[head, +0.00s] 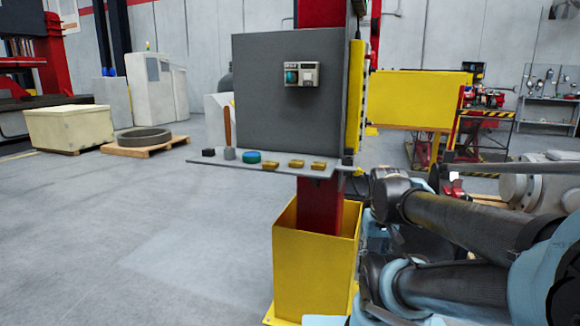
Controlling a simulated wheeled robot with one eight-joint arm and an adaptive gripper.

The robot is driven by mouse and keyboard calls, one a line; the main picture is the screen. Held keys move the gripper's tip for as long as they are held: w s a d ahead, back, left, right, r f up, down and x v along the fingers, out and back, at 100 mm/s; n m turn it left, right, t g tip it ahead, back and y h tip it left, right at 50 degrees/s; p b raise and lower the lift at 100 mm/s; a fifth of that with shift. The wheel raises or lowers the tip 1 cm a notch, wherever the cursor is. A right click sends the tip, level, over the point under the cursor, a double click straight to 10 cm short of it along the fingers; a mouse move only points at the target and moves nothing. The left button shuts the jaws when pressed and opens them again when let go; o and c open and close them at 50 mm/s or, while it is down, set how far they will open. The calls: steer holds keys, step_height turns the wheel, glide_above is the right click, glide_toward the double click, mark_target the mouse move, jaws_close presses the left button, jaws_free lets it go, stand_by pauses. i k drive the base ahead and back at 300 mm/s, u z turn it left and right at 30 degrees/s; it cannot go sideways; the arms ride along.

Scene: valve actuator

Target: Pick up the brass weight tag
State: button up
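Several small items lie in a row on a narrow grey shelf (228,163) below a large grey panel. Three are small brass-coloured pieces at the shelf's right part: a left one (271,166), a middle one (297,163) and a right one (319,165). They are too small to tell which is the weight tag, and no marking is readable. My arm's dark and pale-blue links fill the lower right, to the right of the shelf and apart from these pieces. I cannot make out my gripper's fingers in this view.
A black block (208,152), a grey cylinder (229,154) and a teal round piece (252,157) share the shelf. A brown rod (227,126) stands behind them. The grey panel (262,75) rises behind; a yellow post guard (300,270) stands below.

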mark_target(271, 165)
steer(key=k, duration=0.85)
steer(key=u, duration=0.2)
steer(key=i, duration=0.5)
steer(key=z, duration=0.05)
